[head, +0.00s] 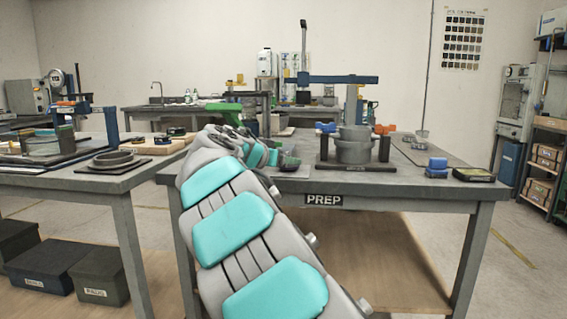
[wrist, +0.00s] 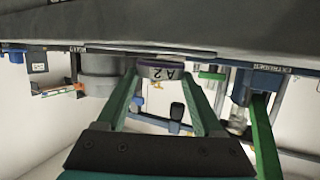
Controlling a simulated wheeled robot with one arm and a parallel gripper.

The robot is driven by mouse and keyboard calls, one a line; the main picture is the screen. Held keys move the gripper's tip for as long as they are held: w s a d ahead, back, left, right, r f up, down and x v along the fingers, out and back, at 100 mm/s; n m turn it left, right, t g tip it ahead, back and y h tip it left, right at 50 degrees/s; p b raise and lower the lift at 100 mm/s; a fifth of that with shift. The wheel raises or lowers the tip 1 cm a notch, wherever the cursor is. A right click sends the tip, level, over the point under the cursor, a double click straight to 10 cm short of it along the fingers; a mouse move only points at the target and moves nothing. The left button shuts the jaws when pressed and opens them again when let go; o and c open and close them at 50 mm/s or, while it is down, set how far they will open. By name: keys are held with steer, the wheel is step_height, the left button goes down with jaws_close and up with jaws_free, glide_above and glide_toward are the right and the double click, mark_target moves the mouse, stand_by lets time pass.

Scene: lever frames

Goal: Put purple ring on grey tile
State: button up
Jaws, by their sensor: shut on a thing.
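In the head view the dark purple ring (head: 290,161) shows at the tip of my gripper (head: 277,157), low over the PREP bench. A flat grey tile (head: 293,173) appears just below it, partly hidden by my arm. I cannot tell whether the ring touches it.
Grey pots (head: 354,152) stand on a dark base with posts, right of my gripper. A blue block (head: 437,168) and a dark yellow-edged device (head: 473,175) lie farther right on the PREP bench (head: 420,187). Another bench (head: 75,180) at left holds a grey ring (head: 113,159).

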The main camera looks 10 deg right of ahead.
steer(key=shift+f, duration=0.3)
steer(key=shift+f, duration=0.15)
steer(key=o, duration=1.4)
steer(key=shift+o, duration=0.2)
steer(key=shift+s+a+r, duration=0.1)
steer(key=shift+a+r, duration=0.05)
steer(key=shift+r, duration=0.05)
steer(key=b+v, duration=0.1)
steer(key=v, duration=1)
steer(key=shift+s, duration=0.35)
steer(key=shift+a+r, duration=0.1)
steer(key=shift+a, duration=0.05)
